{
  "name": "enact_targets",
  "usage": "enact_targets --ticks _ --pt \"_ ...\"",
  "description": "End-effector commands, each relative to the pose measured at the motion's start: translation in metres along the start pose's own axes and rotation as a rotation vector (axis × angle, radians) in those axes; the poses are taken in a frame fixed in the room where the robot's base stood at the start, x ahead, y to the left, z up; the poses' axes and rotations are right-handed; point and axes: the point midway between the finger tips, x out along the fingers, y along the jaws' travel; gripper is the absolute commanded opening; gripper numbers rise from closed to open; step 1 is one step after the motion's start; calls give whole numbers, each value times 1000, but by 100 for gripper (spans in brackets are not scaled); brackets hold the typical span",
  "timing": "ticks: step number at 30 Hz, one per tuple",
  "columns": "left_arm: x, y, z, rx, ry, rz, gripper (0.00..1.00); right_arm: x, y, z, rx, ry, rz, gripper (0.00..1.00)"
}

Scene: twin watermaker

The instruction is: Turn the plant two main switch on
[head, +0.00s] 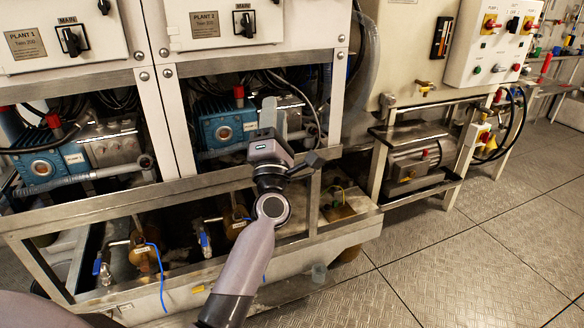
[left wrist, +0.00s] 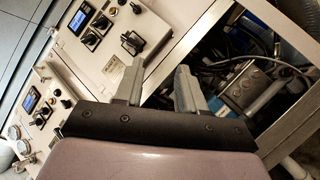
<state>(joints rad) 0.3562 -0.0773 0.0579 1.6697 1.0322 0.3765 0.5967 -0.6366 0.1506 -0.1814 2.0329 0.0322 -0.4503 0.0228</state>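The plant two main switch (head: 245,22) is a black rotary handle on a light plate under a MAIN label, on the white panel right of the PLANT 2 plate (head: 205,25). Its handle looks roughly upright; the exact setting is unclear. It also shows in the left wrist view as a black knob (left wrist: 132,43) beyond the fingers. My left gripper (head: 275,108) is open and empty, below and a little right of the switch in the head view, in front of the pump bay. It is apart from the switch. Its two grey fingers (left wrist: 160,68) show spread. My right gripper is out of view.
The similar plant one main switch (head: 72,40) is on the panel to the left. Blue pumps (head: 222,125) with hoses sit behind the metal frame (head: 160,110). Another control box (head: 490,45) stands at the right. The floor (head: 450,265) at right is clear.

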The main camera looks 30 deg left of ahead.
Motion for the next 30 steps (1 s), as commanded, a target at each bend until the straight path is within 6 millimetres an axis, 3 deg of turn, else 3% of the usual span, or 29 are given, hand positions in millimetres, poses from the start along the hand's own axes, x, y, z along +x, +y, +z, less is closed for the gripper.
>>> enact_targets --ticks 15,21,30 --pt "-80 -51 14 458 -282 -177 39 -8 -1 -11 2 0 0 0" --pt "-94 -59 15 525 -329 -203 39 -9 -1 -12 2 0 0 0" --pt "-97 -60 15 535 -336 -206 39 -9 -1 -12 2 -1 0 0"
